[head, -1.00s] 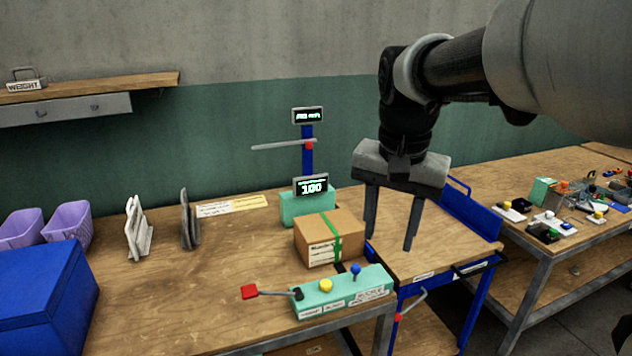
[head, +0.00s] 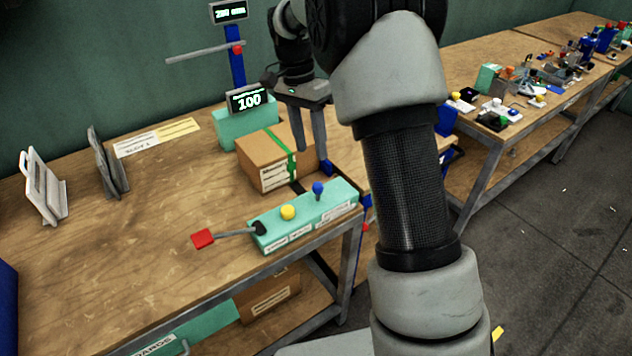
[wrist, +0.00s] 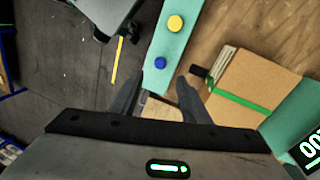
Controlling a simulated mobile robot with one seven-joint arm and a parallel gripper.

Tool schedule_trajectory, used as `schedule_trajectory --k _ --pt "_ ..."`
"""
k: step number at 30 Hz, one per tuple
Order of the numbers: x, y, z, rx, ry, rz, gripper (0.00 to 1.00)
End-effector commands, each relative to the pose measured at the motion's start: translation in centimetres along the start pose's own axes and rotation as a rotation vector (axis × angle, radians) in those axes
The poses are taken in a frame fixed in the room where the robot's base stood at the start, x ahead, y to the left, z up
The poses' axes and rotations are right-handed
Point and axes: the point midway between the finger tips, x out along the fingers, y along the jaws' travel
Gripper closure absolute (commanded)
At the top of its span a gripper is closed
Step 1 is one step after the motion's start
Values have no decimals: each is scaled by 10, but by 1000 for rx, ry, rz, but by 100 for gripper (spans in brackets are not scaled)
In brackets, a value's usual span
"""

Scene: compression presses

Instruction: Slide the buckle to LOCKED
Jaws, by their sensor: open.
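A brown box (head: 268,160) with a green strap (head: 284,148) stands on the wooden bench; both also show in the wrist view (wrist: 250,85). I cannot make out a buckle or a LOCKED mark for certain. In front of the box lies a teal control block (head: 300,215) with a yellow knob (head: 288,212), a blue knob (head: 318,188) and small labels I cannot read surely. My gripper (head: 311,157) is open and empty, beside the box's right side. In the wrist view the blue knob (wrist: 160,63) appears just beyond the gap between my fingertips (wrist: 160,80).
A red-ended lever (head: 203,239) sticks out left of the block. A teal scale (head: 245,130) with a display reading 100 and a blue post (head: 236,75) stand behind the box. Metal stands (head: 108,160) are at left. The bench's front left is clear.

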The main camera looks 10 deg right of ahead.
Motion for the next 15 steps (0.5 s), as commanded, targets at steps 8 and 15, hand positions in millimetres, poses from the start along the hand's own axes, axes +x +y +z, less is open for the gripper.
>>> schedule_trajectory --k 8,15 --pt "63 0 0 -2 -1 2 57" --pt "97 0 0 -1 -1 0 57"
